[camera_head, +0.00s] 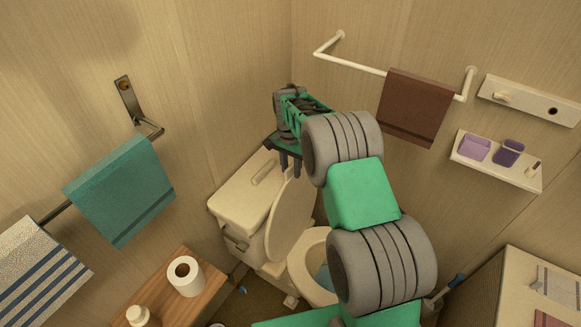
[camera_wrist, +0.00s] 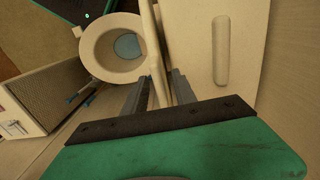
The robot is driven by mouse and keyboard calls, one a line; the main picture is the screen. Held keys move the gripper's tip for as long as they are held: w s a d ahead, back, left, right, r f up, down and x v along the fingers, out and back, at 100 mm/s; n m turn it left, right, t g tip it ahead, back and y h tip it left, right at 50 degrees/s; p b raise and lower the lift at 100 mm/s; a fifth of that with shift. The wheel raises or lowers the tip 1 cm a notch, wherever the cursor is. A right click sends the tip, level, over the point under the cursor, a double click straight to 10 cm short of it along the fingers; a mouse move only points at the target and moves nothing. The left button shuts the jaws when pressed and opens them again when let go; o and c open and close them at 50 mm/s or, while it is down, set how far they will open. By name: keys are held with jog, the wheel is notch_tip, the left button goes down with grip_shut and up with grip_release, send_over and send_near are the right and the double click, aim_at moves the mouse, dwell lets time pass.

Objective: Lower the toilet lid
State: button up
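The toilet's cream lid (camera_head: 290,222) stands raised, leaning near the tank (camera_head: 241,198). The bowl (camera_head: 305,262) is uncovered in front of it, partly hidden by my arm. In the wrist view the lid (camera_wrist: 154,45) shows edge-on as a narrow strip, between the bowl (camera_wrist: 97,50) and the tank top (camera_wrist: 222,50). My gripper (camera_head: 290,165) points down at the lid's upper edge. In the wrist view the fingers of my gripper (camera_wrist: 162,88) are apart, one on each side of the lid's edge. Whether either finger touches it I cannot tell.
A wooden stand (camera_head: 200,300) with a toilet roll (camera_head: 186,275) is at the lower left. A teal towel (camera_head: 120,192) hangs on the left wall, and a brown towel (camera_head: 414,106) on the back rail. A pale cabinet (camera_head: 520,290) stands at the right.

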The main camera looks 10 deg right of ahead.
jog(key=shift+c, duration=0.2)
grip_shut()
dwell(1.1)
